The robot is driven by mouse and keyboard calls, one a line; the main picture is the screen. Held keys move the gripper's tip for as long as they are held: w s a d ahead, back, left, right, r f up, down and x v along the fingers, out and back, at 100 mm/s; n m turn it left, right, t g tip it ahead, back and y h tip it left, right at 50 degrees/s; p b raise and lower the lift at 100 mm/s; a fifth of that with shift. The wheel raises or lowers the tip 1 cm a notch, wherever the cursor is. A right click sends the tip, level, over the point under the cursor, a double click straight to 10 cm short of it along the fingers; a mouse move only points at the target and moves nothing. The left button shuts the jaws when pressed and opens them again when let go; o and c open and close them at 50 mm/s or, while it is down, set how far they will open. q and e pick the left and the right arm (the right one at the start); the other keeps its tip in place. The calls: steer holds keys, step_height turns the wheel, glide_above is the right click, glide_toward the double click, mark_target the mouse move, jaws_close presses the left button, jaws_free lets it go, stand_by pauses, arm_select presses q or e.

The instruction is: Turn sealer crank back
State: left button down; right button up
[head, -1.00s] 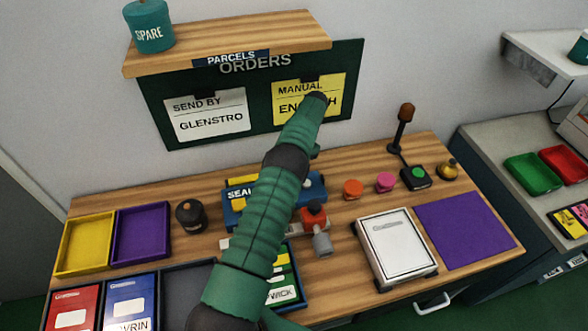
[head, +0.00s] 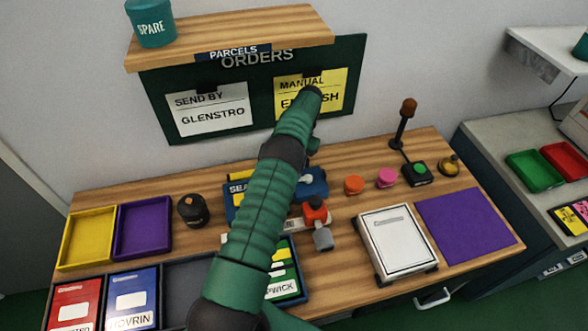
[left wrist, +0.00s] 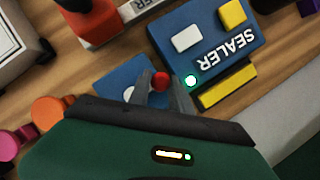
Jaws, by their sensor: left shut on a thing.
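The blue sealer (left wrist: 215,45) lies on the wooden bench, its label upside down in the left wrist view. In the head view its right part (head: 316,188) shows past my left arm, which covers its middle. In the left wrist view my left gripper (left wrist: 160,86) is shut on a small red knob (left wrist: 160,80), seemingly the crank's handle, by the sealer's edge. A lit white-green lamp (left wrist: 191,80) sits beside the right finger. The crank's arm is mostly hidden. In the head view the gripper's fingers are hidden behind my arm. My right gripper is not in view.
A red-topped device with a grey cylinder (head: 322,238) stands just right of my arm. Orange (head: 354,185) and pink (head: 387,177) knobs and a white box (head: 396,240) are further right. Yellow (head: 90,237) and purple (head: 143,229) trays are left. An order board (head: 262,102) hangs behind.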

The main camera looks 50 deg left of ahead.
arm_select(q)
steer(key=c, duration=1.2)
jaws_free()
steer(key=shift+r, duration=0.3)
step_height(320, 180, up, 3)
steer(key=shift+w+d+f+b, duration=0.1)
steer(key=shift+f+b, duration=0.05)
steer(key=shift+b, duration=0.4)
steer(key=s+d+b, duration=0.1)
steer(key=s+d, duration=0.2)
steer(key=s+d+r, duration=0.1)
steer(key=s+d, duration=0.3)
steer(key=s+d+b, duration=0.1)
steer(key=s+d, duration=0.3)
steer(key=shift+d+r+b, duration=0.25)
steer(key=shift+b, duration=0.1)
